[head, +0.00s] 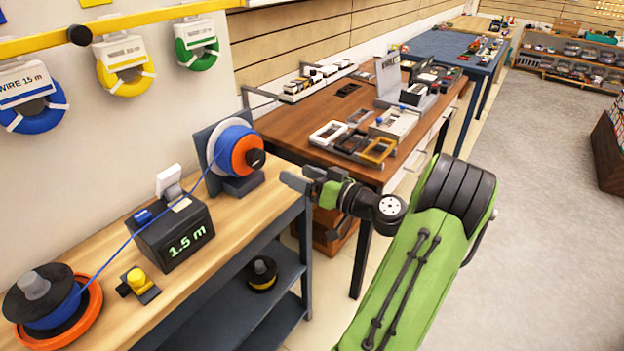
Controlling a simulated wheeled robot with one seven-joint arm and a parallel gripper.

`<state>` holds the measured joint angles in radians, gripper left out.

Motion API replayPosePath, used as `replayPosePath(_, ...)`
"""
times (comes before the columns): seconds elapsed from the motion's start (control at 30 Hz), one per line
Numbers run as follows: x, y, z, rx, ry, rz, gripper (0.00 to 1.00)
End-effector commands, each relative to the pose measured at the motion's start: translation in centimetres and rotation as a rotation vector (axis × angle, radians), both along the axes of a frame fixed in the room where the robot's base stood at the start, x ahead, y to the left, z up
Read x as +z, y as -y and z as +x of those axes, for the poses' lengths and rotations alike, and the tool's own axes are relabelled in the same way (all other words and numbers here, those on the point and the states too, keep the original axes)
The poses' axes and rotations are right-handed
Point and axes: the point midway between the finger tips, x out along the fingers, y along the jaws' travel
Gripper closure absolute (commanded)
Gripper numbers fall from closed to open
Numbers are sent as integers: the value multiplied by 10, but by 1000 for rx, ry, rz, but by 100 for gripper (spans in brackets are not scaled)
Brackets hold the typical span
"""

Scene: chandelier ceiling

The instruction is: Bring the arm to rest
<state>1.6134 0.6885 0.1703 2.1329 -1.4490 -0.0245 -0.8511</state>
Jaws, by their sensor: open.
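My gripper (297,181) is at the end of my green and black arm, near the middle of the head view. It is beside the right end of the wooden workbench (232,222), close to the bench corner. The jaws point left toward the bench and are apart, with nothing seen between them. I cannot tell how much gap there is between the gripper and the bench edge. The wide green arm link with black rings fills the lower right of the view.
The bench holds a blue and orange wire spool (240,150), a meter reading 1.5 m (175,235), a yellow-knobbed device (138,285) and a reel (50,305). A brown table (290,128) with switch frames stands behind my gripper. Grey floor (545,230) is clear at right.

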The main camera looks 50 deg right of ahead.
Motion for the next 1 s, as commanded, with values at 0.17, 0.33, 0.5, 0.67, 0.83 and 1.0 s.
replayPosePath(0.17, 1, 1, -28, -2, 0, 0, 21)
replayPosePath(0.33, 0, 1, -32, 1, 0, -2, 21)
replayPosePath(0.5, 0, 1, -32, 1, -1, -1, 21)
replayPosePath(0.67, 0, 1, -32, 1, -1, -1, 21)
replayPosePath(0.83, 0, -2, -29, 10, -8, -3, 21)
replayPosePath(1.0, -9, -68, 12, 196, -198, -37, 21)
